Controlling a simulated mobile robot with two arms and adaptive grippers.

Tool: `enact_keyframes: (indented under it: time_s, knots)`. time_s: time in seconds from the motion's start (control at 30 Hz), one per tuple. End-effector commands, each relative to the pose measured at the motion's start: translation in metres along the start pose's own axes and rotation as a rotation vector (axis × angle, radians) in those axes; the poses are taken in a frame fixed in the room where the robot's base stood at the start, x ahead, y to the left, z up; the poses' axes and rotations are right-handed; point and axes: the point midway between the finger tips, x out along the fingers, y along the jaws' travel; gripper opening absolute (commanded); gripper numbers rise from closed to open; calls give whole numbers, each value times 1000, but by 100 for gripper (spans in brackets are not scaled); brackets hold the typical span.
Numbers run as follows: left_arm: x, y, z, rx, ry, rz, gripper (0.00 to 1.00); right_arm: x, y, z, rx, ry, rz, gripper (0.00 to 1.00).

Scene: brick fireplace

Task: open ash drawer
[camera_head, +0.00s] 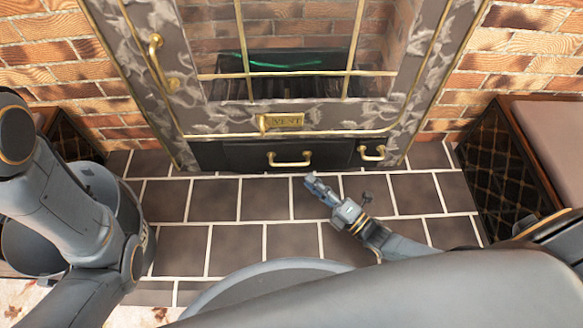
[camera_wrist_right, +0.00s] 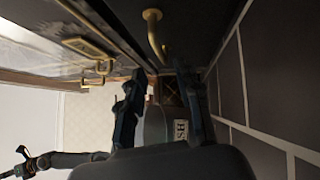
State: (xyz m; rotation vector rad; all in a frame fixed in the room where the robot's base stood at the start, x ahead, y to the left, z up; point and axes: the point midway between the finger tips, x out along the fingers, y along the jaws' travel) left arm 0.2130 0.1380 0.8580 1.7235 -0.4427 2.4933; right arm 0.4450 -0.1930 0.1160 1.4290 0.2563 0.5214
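The ash drawer (camera_head: 235,155) is the black panel low on the fireplace, and it looks closed. Its brass bar handle (camera_head: 289,158) is near the panel's middle. My right gripper (camera_head: 312,183) is just in front of and below this handle, over the dark tiles, and apart from it. In the right wrist view my right gripper (camera_wrist_right: 158,78) has its two fingers spread with nothing between them. A brass handle (camera_wrist_right: 155,38) shows beyond the fingertips there. My left arm comes in at the left, but its gripper is out of view.
A second brass handle (camera_head: 372,153) sits right of the drawer handle. Above is a vent plate (camera_head: 287,120) with a brass knob, below the glass door. A grey bucket (camera_head: 35,240) stands left, partly behind my arm. A dark cabinet (camera_head: 500,165) stands right.

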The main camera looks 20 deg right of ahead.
Motion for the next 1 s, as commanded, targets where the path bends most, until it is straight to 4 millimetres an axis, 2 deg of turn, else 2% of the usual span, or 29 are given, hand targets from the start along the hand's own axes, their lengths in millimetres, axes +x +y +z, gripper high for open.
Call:
enact_keyframes:
  time_s: [0.03, 0.2, 0.4, 0.6, 0.83, 0.87, 1.0]
  knots:
    - [-10, 2, -3, 0, -1, 0, 40, 12, -4, -1, -1, 2, 6, 34]
    - [-25, 5, -8, 0, -1, 0, 40, 47, -4, -1, 0, 1, 4, 34]
    - [-36, 7, -12, 0, -1, 0, 40, 75, -3, -1, 2, 0, 2, 34]
    - [-38, 8, -13, 0, -1, 0, 40, 85, -1, -1, 1, 1, -1, 34]
    - [-38, 8, -13, 0, -1, 1, 40, 86, 0, -1, 2, 0, -1, 34]
    - [-38, 8, -13, 0, -1, 1, 40, 86, 0, -1, 2, 0, -1, 30]
    - [-38, 8, -13, 0, -1, 1, 40, 85, -1, -1, 2, 0, -1, 1]
